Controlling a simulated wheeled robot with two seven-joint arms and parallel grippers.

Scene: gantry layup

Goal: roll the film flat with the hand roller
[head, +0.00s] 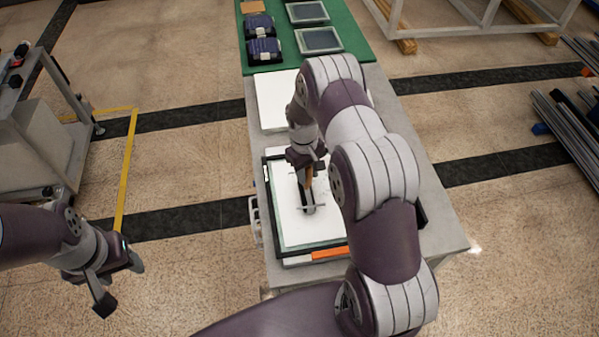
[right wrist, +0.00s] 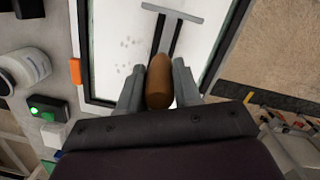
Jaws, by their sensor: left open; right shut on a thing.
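My right gripper (head: 307,166) is shut on the brown handle of the hand roller (head: 308,180). In the right wrist view the handle (right wrist: 160,82) sits between the two grey fingers (right wrist: 158,88), with dark prongs running to a thin grey crossbar (right wrist: 172,11). The white film (head: 291,228) lies in a dark-edged frame on the bench, and the roller is over its middle. I cannot tell whether the roller presses on it. Small grey specks show on the film (right wrist: 130,55) in the right wrist view. My left gripper (head: 119,284) is open and empty, over the floor left of the bench.
The bench (head: 437,232) has an orange strip (head: 330,253) at the frame's near edge. A white sheet (head: 271,100) lies beyond the frame. A green mat (head: 345,20) at the far end holds dark blue items and framed panels. A grey cart (head: 40,130) stands left.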

